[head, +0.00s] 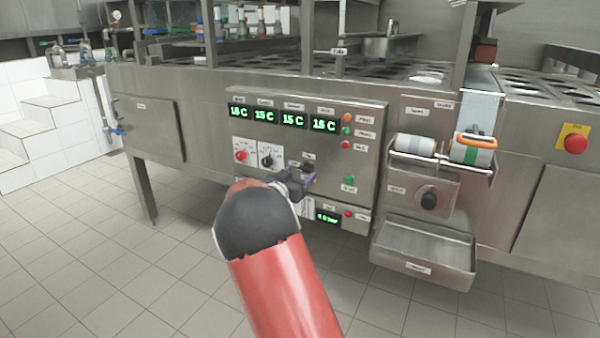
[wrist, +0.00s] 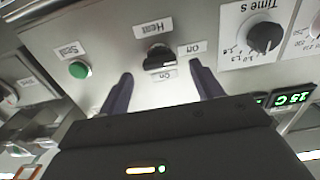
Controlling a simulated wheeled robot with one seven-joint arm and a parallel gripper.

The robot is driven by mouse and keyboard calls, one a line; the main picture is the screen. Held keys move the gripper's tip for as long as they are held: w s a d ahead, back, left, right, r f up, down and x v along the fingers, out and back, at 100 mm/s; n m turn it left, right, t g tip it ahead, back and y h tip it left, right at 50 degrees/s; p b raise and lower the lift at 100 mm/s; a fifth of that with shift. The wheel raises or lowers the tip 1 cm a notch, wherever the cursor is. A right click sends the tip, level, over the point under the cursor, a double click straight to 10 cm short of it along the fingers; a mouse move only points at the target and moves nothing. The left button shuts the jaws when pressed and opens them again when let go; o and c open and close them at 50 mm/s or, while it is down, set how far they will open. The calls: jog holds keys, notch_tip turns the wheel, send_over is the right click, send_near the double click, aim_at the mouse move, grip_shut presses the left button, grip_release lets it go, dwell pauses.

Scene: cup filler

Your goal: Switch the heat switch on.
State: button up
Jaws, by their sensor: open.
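The heat switch (wrist: 159,57) is a black knob on the steel panel, with a "Heat" label on one side and "Off" and "On" labels beside it. The wrist view shows the labels upside down. Which label the knob points to is hard to tell. My gripper (wrist: 162,86) is open and empty, its two dark fingers reaching toward the panel on either side of the switch. I cannot tell whether a finger touches the panel.
A "Time s" dial (wrist: 264,38) sits on the other side. In the head view, green temperature displays (head: 265,115) are above, and a steel tray (head: 425,250) juts out at right.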

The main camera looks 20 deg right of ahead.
aim_at(305, 169)
jog(key=shift+x, duration=1.2)
jog(key=c, duration=1)
